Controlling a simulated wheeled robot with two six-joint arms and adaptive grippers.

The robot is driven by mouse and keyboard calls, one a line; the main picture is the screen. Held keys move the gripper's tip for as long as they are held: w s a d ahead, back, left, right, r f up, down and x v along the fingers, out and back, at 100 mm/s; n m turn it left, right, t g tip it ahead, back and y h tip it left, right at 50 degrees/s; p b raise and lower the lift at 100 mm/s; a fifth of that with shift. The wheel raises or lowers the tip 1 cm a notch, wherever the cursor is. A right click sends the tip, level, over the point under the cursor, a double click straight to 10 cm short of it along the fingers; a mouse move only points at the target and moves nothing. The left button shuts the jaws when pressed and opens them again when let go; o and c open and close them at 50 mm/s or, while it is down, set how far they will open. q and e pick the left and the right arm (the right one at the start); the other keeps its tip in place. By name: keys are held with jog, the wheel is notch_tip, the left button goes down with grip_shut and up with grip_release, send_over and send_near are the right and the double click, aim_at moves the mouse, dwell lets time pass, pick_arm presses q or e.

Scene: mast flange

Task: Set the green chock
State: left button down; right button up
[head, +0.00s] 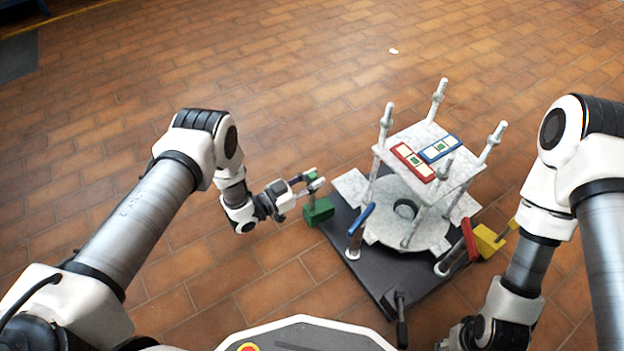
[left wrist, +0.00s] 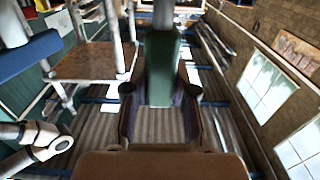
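The green chock (head: 318,211) is at the left corner of the dark base plate (head: 372,281), beside the round flange. I cannot tell whether it touches the plate. My left gripper (head: 312,179) is above it, its fingers on either side of a green upper part. In the left wrist view this green part (left wrist: 163,78) fills the gap between the fingers, and a grey post shows behind it. The left gripper looks shut on it. My right gripper (head: 458,336) is low at the bottom edge; its fingers cannot be made out.
A pale raised plate (head: 428,150) on upright studs carries red (head: 412,162) and blue (head: 440,149) level-like pieces. A blue-topped post (head: 360,222) stands right of the green chock. A yellow chock (head: 488,241) is at the right corner. The tiled floor to the left is clear.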

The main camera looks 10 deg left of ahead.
pick_arm(q)
jog(key=b+x, duration=0.2)
jog(key=x, duration=0.3)
jog(key=shift+w+d, duration=0.25)
jog(key=shift+w, duration=0.05)
jog(key=c, duration=0.9)
grip_release()
jog(key=shift+w+d, duration=0.1)
jog(key=shift+d, duration=0.05)
jog(key=v, duration=1.2)
